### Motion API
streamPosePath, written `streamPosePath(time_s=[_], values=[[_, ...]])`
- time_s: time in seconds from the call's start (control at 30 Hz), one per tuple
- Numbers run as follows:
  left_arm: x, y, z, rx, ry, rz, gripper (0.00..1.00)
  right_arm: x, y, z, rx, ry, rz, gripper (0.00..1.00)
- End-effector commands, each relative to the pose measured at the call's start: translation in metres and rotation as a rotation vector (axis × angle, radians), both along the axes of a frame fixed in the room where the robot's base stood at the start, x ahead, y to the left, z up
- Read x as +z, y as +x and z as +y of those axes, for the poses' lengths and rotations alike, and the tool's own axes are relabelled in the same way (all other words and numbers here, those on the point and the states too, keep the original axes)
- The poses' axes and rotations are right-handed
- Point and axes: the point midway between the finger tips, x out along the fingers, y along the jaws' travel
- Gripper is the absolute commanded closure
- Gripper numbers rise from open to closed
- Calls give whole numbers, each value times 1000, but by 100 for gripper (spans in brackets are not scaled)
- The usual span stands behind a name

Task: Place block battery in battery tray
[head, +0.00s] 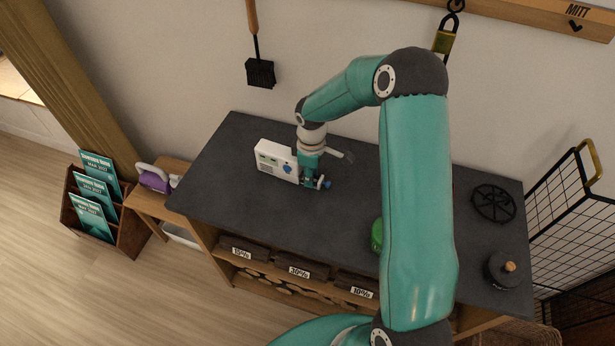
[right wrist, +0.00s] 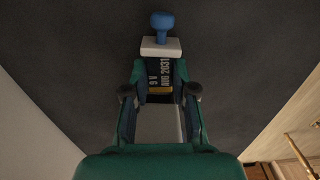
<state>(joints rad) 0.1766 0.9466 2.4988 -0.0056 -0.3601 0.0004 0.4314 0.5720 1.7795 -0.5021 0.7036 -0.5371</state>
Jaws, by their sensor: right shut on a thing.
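My right gripper (head: 313,182) is shut on the block battery (right wrist: 160,72), a dark block marked "9 V" and "AUG 2031", low over the grey tabletop. In the right wrist view, a white piece (right wrist: 161,47) with a blue knob (right wrist: 162,21) sits at the battery's far end. It looks like the front of the battery tray, but I cannot tell whether the battery is inside it or only beside it. The white device (head: 274,160) stands left of the gripper. My left gripper is out of view.
The dark tabletop (head: 235,195) is clear at the left and front. A green round thing (head: 377,235) is partly behind my arm. A black round trivet (head: 493,203) and a dark lidded pot (head: 502,269) are at the right. The wall is behind.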

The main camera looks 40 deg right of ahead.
Motion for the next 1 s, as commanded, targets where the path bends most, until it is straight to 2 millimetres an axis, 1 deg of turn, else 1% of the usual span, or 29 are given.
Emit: streamPosePath(time_s=[0.03, 0.17, 0.43, 0.57, 0.67, 0.77, 1.0], values=[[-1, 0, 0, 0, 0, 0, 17, -1, 0, 0, 0, 0, 0, 71], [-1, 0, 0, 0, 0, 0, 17, -1, 0, 0, 0, 0, 0, 49], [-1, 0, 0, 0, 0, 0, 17, 0, 1, 0, 1, 0, 0, 49], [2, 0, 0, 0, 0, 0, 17, 4, 1, 0, 1, 0, -1, 49], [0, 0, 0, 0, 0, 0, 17, 13, 2, 0, 0, -1, -4, 49], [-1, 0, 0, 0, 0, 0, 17, 30, 2, 0, 0, -3, -6, 49], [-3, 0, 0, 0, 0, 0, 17, 79, 2, 0, 0, -2, -5, 49]])
